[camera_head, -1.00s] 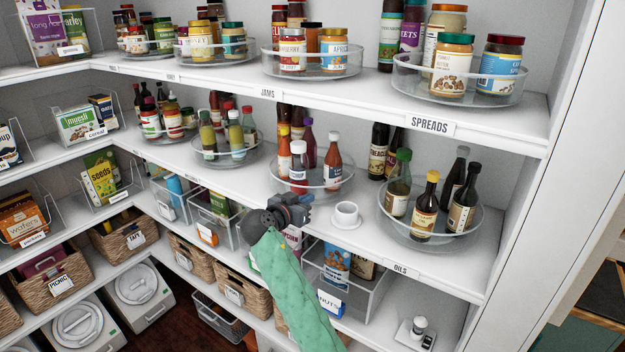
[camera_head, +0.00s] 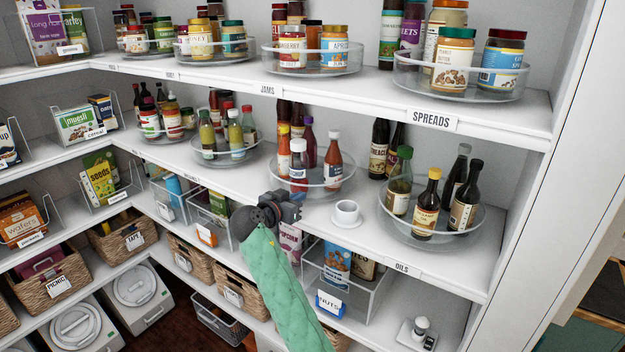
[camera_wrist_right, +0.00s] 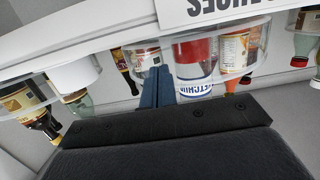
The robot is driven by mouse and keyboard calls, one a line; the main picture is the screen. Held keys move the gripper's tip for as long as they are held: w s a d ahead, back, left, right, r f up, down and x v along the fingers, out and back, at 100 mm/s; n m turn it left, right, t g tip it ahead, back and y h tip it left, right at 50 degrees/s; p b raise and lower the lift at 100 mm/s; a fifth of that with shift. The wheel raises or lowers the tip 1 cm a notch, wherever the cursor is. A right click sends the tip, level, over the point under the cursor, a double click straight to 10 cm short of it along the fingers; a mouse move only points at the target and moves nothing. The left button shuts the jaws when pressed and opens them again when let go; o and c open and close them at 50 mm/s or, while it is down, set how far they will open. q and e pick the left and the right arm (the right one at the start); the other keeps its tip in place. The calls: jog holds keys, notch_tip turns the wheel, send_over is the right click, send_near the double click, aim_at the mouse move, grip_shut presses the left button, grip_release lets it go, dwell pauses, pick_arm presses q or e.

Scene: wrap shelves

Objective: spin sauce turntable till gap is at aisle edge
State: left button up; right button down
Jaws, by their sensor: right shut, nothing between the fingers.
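The sauce turntable (camera_head: 318,188) is a clear round tray with a low wall on the middle shelf. A bare stretch shows at the front between ketchup and hot sauce. My right gripper (camera_head: 290,202) is shut and empty at the turntable's front left, by the shelf edge. In the right wrist view its fingers (camera_wrist_right: 157,88) are beside the ketchup bottle (camera_wrist_right: 193,72); contact is unclear. My left gripper is out of view.
A white cup on a saucer (camera_head: 346,221) stands close right of the turntable. The oils turntable (camera_head: 400,235) is farther right, another bottle turntable (camera_head: 208,157) to the left. The spreads shelf (camera_head: 375,95) is above; a nuts bin (camera_head: 362,300) is below.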

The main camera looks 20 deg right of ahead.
jog(key=shift+a, duration=0.1)
dwell(0.3)
jog(key=shift+w+a+b, duration=0.75)
jog(key=shift+a, duration=0.05)
